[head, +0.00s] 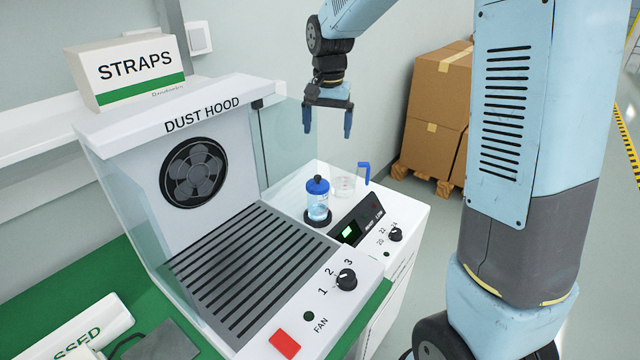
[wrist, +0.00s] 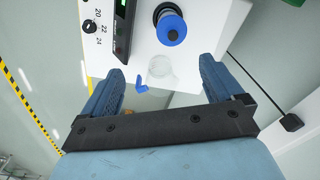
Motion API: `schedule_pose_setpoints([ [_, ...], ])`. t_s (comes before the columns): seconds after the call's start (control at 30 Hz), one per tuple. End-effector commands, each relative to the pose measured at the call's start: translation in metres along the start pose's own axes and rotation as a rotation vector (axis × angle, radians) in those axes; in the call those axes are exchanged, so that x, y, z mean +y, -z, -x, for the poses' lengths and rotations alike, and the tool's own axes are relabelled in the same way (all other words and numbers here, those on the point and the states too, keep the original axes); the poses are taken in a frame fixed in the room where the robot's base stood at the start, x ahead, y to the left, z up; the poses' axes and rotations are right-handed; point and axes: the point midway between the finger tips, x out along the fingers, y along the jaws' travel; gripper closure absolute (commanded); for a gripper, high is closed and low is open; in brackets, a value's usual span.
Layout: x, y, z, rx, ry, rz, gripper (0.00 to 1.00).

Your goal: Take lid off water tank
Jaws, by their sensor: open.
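The water tank (head: 317,206) is a small clear vessel with bluish contents, upright on a dark round base on the white cabinet top. Its blue lid (head: 318,185), with a dark knob, sits on top. In the wrist view the lid (wrist: 172,30) shows from above as a blue disc with a dark centre. My gripper (head: 327,132) is open and empty, pointing down in the air above the cabinet's back part, apart from the tank. In the wrist view the lid lies beyond the fingertips (wrist: 160,68).
A clear jug (head: 343,186) with a blue handle stands behind the tank, to its right. A control panel (head: 362,220) is in front of the tank. The dust hood's glass side (head: 283,140) rises at left. Cardboard boxes (head: 432,120) stand behind.

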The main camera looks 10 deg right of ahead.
Motion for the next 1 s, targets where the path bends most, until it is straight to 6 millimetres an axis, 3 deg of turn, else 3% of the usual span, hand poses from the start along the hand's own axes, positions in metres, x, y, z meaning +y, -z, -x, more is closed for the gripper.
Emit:
schedule_pose_setpoints([
  [0.1, -0.016, 0.010, -0.019, -0.025, -0.014, -0.020, 0.06],
  [0.27, -0.026, 0.016, -0.031, -0.040, -0.023, -0.037, 0.06],
  [0.8, -0.025, 0.013, -0.108, -0.043, -0.025, -0.039, 0.06],
  [1.0, -0.025, 0.013, -0.119, -0.042, -0.024, -0.039, 0.06],
])
